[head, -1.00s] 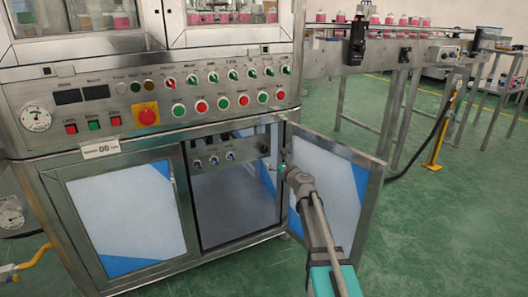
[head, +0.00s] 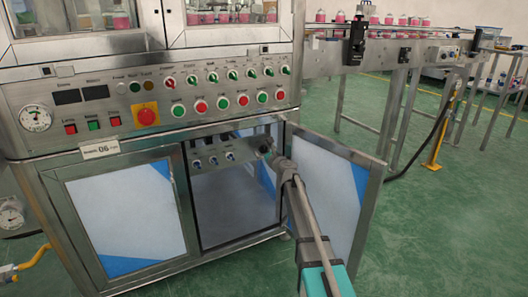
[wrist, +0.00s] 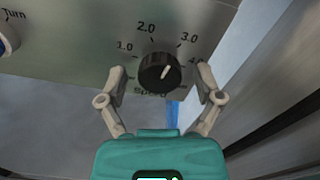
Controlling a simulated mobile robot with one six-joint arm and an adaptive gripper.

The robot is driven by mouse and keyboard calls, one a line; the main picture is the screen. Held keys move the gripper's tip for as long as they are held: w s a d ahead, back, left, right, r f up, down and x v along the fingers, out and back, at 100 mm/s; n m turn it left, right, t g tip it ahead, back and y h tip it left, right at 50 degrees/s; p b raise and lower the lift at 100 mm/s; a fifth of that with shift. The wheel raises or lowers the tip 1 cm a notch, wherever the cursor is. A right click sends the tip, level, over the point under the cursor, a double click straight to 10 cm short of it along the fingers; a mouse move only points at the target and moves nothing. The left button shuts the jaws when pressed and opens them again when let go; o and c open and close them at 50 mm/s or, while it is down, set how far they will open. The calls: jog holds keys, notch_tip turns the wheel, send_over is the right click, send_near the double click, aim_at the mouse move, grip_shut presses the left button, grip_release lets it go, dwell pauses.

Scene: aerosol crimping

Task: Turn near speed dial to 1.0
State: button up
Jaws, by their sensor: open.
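The black speed dial (wrist: 158,72) is on a grey metal panel in the wrist view, with a scale reading 1.0, 2.0, 3.0 and a partly hidden 4. Its white pointer line points to the upper right, toward the 3.0 to 4 side. The "Speed" label below it is partly covered. My gripper (wrist: 158,78) is open, one finger left of the dial and one right, with gaps on both sides. In the head view my gripper (head: 268,151) is at the right end of the control panel inside the open cabinet and hides the dial there.
Several other knobs (head: 213,161) sit left on the same panel, and a blue-and-white knob (wrist: 6,42) shows at the wrist view's left edge. The open cabinet door (head: 338,195) stands close to the right of my arm. The cabinet interior below the panel is empty.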

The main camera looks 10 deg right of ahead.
jog(key=c, duration=1.2)
jog(key=shift+o, duration=0.2)
jog(key=shift+n, duration=0.3)
jog(key=n, duration=0.9)
jog(key=shift+n, duration=0.3)
jog(key=n, duration=0.4)
jog(key=shift+r+n, duration=0.1)
jog(key=shift+n, duration=0.2)
jog(key=n, duration=0.5)
